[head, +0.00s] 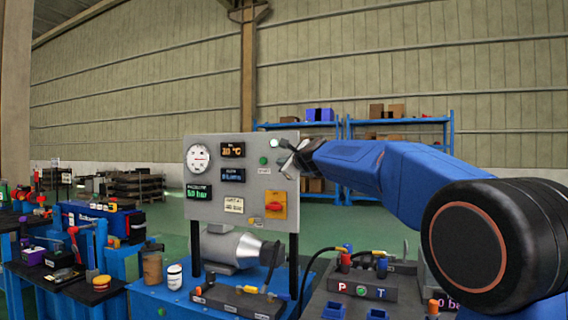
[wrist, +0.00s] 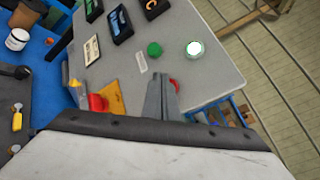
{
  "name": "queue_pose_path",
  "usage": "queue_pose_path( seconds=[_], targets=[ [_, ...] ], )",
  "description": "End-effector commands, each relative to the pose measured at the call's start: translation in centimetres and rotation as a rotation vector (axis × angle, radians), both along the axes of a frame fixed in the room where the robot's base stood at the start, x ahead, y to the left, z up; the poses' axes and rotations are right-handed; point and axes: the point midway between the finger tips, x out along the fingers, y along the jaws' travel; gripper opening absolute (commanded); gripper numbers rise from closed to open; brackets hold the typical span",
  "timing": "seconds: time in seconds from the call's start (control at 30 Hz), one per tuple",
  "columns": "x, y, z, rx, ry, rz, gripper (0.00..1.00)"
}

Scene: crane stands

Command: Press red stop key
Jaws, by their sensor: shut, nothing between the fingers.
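The grey control panel (head: 229,205) stands upright left of my arm. My gripper (head: 290,162) is in front of its upper right part, fingers shut and empty. In the wrist view the shut fingers (wrist: 161,80) point at the panel, and a small red key (wrist: 174,84) shows just right of their tips, partly hidden by them. I cannot tell whether they touch. In the head view the gripper seems to hide this key. A green button (wrist: 154,49) and a white lit lamp (wrist: 194,48) sit beyond the fingertips.
A red switch on a yellow plate (head: 276,205) is lower on the panel. A gauge (head: 199,158) and several displays are to the left. Below, a grey motor (head: 230,247) and cables crowd the blue bench. Blue shelves (head: 400,128) stand behind.

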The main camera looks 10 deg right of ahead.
Motion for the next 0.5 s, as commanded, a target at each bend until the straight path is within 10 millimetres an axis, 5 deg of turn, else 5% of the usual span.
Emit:
queue_pose_path(
  seconds=[0.5],
  targets=[
    [0.65, -0.45, 0.02, 0.001, 0.0, 0.0, 0.0]
  ],
)
